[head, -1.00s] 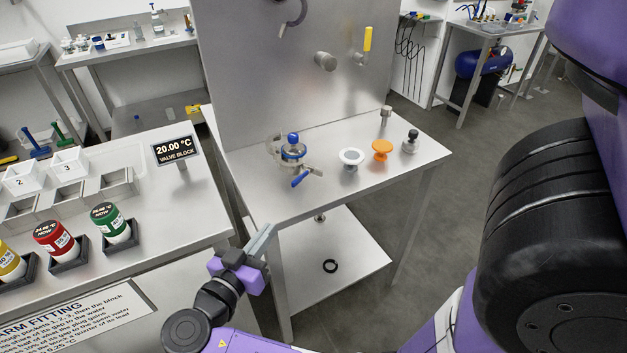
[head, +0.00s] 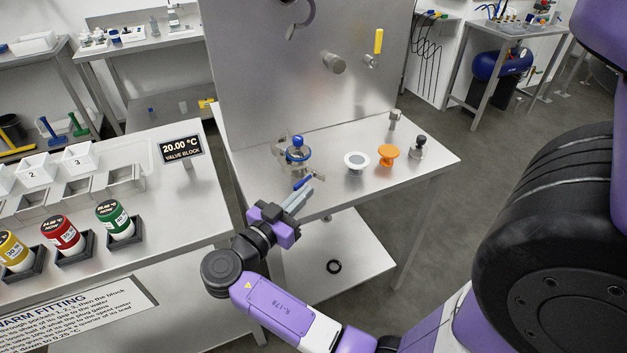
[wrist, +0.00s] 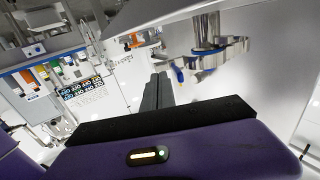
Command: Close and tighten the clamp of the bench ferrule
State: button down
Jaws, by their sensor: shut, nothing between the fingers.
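The bench ferrule (head: 297,156) stands on the steel bench near its left side, topped by a blue knob. Its metal clamp (head: 284,147) is around it, with one arm standing out to the left, so it looks open. A blue-tipped clamp lever (head: 303,183) points to the front. My gripper (head: 299,200) is shut and empty, just in front of and below the lever. Whether it touches the lever I cannot tell. In the wrist view the fingers (wrist: 157,92) are together, and the clamp (wrist: 205,62) shows to their upper right with a blue tip.
On the bench to the right stand a white-rimmed disc (head: 356,161), an orange funnel-like piece (head: 388,155) and a black-knobbed fitting (head: 418,147). A steel back panel (head: 300,60) rises behind. The left table holds coloured jars (head: 115,220) and a display (head: 181,149).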

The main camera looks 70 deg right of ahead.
aim_at(321, 178)
jog(key=shift+p+x, duration=0.55)
jog(key=shift+x, duration=1.65)
jog(key=shift+s+d+f, duration=0.1)
